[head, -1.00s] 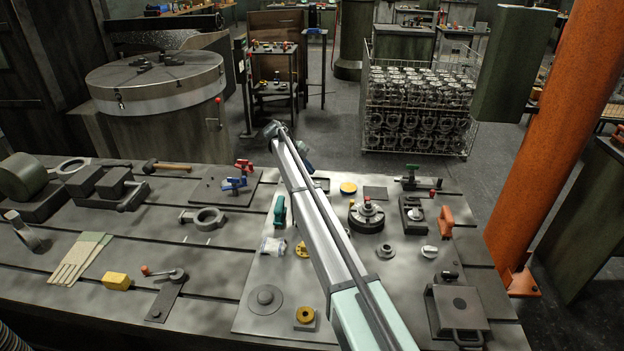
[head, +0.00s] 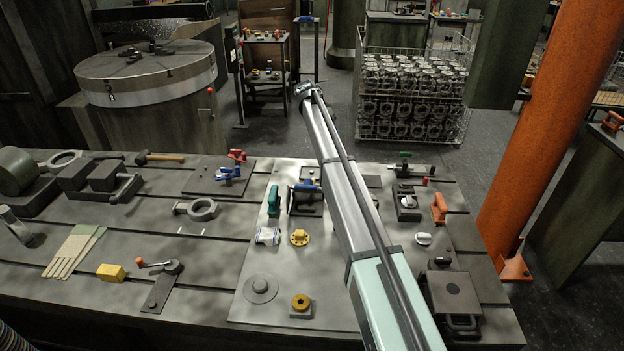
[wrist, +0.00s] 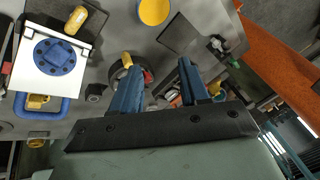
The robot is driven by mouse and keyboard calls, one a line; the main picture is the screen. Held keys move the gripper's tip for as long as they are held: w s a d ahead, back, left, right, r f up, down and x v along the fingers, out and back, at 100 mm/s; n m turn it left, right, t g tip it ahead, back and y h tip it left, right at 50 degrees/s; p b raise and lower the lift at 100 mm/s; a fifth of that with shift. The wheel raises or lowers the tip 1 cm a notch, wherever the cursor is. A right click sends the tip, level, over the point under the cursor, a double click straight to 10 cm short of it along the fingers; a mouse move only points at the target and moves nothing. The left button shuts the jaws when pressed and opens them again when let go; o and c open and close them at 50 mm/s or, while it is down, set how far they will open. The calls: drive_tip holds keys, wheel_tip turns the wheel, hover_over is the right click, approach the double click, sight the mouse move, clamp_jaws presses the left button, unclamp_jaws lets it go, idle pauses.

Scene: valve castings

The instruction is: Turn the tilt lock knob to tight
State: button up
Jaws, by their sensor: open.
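My gripper (wrist: 158,68) shows in the wrist view with its two blue fingers wide apart and nothing between their tips. A white plate (wrist: 20,72) with a round blue flange (wrist: 55,57) stands at the left of that view, above a blue frame (wrist: 66,108). A small dark knob-like part (wrist: 95,92) sits between this fixture and the left finger, apart from the gripper. I cannot tell surely whether it is the tilt lock knob, nor read its setting. In the head view the fixture (head: 305,201) stands left of my arm, which hides the gripper.
A dark round base (wrist: 115,72) with yellow and red parts lies partly behind the left finger. A yellow disc (wrist: 153,10) and dark square plate (wrist: 180,33) lie beyond. In the head view an orange handle (head: 439,208) and dark block (head: 453,292) are right of my arm.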

drive_tip(key=s+n+y, duration=0.1)
drive_tip(key=s+n, duration=0.1)
drive_tip(key=n, duration=0.1)
drive_tip(key=n+y, duration=0.4)
drive_tip(key=n, duration=0.8)
hover_over(312, 178)
drive_tip(key=s+d, duration=0.1)
drive_tip(key=s, duration=0.1)
drive_tip(key=n, duration=0.9)
drive_tip(key=shift+g, duration=0.3)
drive_tip(key=f, duration=1.4)
drive_tip(key=shift+w+a+f, duration=0.1)
drive_tip(key=shift+a+f, duration=0.05)
drive_tip(key=shift+a, duration=0.25)
drive_tip(key=shift+c, duration=0.3)
clamp_jaws()
